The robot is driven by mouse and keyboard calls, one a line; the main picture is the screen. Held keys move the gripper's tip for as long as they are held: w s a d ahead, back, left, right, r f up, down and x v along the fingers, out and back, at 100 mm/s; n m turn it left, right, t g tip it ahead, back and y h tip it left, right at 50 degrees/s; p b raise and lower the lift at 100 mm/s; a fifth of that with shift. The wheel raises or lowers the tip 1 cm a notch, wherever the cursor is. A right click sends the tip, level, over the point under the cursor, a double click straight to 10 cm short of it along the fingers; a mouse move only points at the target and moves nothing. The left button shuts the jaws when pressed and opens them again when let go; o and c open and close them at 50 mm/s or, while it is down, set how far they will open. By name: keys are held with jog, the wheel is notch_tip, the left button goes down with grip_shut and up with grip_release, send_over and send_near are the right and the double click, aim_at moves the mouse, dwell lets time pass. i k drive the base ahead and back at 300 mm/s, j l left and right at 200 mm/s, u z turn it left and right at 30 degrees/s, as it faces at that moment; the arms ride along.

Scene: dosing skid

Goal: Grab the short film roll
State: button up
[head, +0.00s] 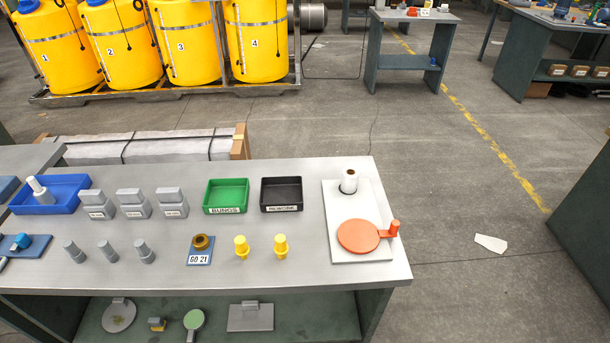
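A short white roll (349,181) with a dark hole in its top stands upright near the back of a pale board (347,210) at the right end of the bench. It looks like a film roll. A dark ring shows around its foot. Another white cylinder with a narrower end (39,189) leans in the blue tray (72,190) at the left; whether it is also a film roll I cannot tell. My gripper is not in view.
Two yellow fittings (241,247) stand nearer the front. The bench (300,275) has clear metal between these things.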

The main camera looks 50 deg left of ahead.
aim_at(349, 175)
jog(key=i+j+u, duration=0.1)
jog(key=u, duration=0.3)
jog(key=i+u, duration=0.25)
jog(key=u, duration=0.15)
jog(key=i+u, duration=0.15)
jog(key=u, duration=0.25)
jog(key=i+l+u, duration=0.15)
jog(key=u, duration=0.25)
jog(key=i+u, duration=0.25)
jog(key=i+l+u, duration=0.3)
jog(key=k+j, duration=0.05)
jog(key=j, duration=0.05)
